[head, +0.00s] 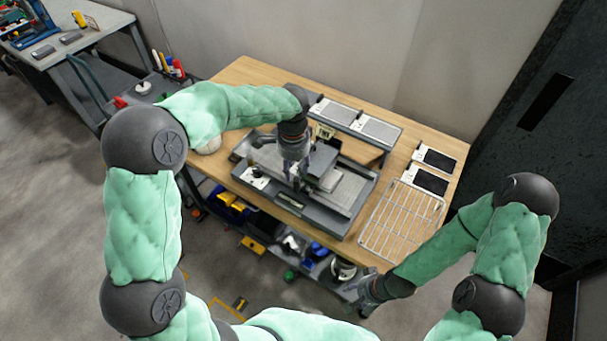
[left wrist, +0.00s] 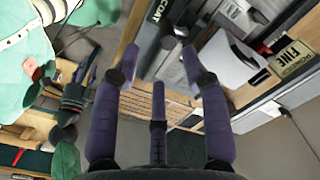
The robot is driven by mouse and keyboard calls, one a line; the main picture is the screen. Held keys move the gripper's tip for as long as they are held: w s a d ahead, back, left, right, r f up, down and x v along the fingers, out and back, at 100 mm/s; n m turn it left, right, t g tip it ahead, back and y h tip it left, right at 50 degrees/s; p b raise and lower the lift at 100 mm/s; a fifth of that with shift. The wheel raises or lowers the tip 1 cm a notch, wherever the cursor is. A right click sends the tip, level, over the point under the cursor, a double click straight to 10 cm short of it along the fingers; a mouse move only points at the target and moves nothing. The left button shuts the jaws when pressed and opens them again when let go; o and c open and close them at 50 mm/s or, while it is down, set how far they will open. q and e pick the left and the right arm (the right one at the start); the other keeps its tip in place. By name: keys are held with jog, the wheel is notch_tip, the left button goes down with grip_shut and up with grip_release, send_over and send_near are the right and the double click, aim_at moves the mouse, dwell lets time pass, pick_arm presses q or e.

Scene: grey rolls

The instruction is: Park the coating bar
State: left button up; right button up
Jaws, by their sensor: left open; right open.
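A grey coating machine (head: 346,222) with a flat bed and a raised carriage (head: 325,158) stands in the middle of the wooden table. My left gripper (head: 295,178) is open and points down over the machine. I cannot pick out the coating bar for sure; the arm and carriage hide part of the machine. My right gripper (head: 366,294) is open and empty, low at the table's front edge, apart from the machine.
A wire rack (head: 400,225) lies on the table's right part. Two dark panels with white ends (head: 432,180) lie behind it. Two pale grey plates (head: 378,130) sit at the back edge. Bins and tools fill the shelf below. A second bench (head: 95,35) stands far left.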

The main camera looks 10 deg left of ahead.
aim_at(297, 186)
pick_arm(q)
jog(key=shift+w+d+f, duration=0.15)
jog(key=shift+w+f, duration=0.75)
jog(key=shift+w, duration=0.15)
jog(key=shift+s+f+b, duration=0.4)
jog(key=shift+s+f, duration=0.3)
jog(key=shift+f, duration=0.3)
notch_tip(297, 186, down, 6)
jog(key=shift+w+f+b, duration=0.15)
jog(key=shift+f+b, duration=0.05)
jog(key=shift+b, duration=0.45)
jog(key=shift+w+f, duration=0.1)
jog(key=shift+f, duration=0.4)
pick_arm(e)
jog(key=shift+w+d+f, duration=0.1)
jog(key=shift+w+f, duration=0.2)
jog(key=shift+f, duration=0.3)
jog(key=shift+w+f, duration=0.25)
jog(key=shift+f, duration=0.35)
pick_arm(q)
grip_shut()
